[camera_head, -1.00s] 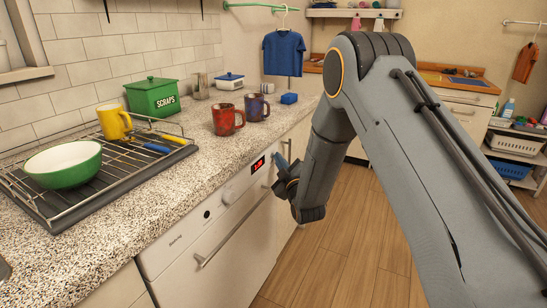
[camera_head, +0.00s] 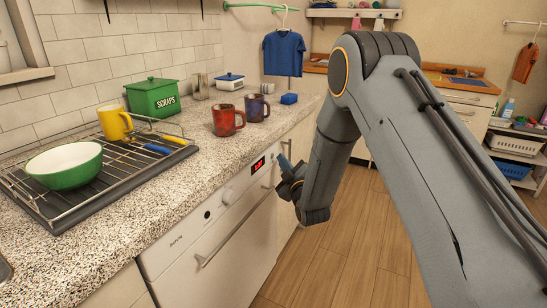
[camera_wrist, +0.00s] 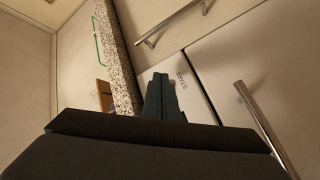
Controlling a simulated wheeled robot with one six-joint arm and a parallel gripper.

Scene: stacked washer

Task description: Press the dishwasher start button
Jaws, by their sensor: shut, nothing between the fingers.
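The dishwasher (camera_head: 212,262) is a white front under the speckled counter, with a bar handle (camera_head: 235,236) across it. Which of these is the start button, I cannot tell. My gripper (camera_head: 284,161) is just right of the display, apparently a little in front of the panel. In the wrist view its fingers (camera_wrist: 164,94) are together and empty, in front of a pale front with small dark lettering (camera_wrist: 183,78). The fingertips hide part of that front.
The counter (camera_head: 150,235) holds a dish rack (camera_head: 70,215) with a green bowl (camera_head: 64,165) and yellow mug (camera_head: 114,122). A red mug (camera_head: 226,121) and purple mug (camera_head: 256,107) stand near the edge. Wooden floor (camera_head: 345,260) is open below my arm.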

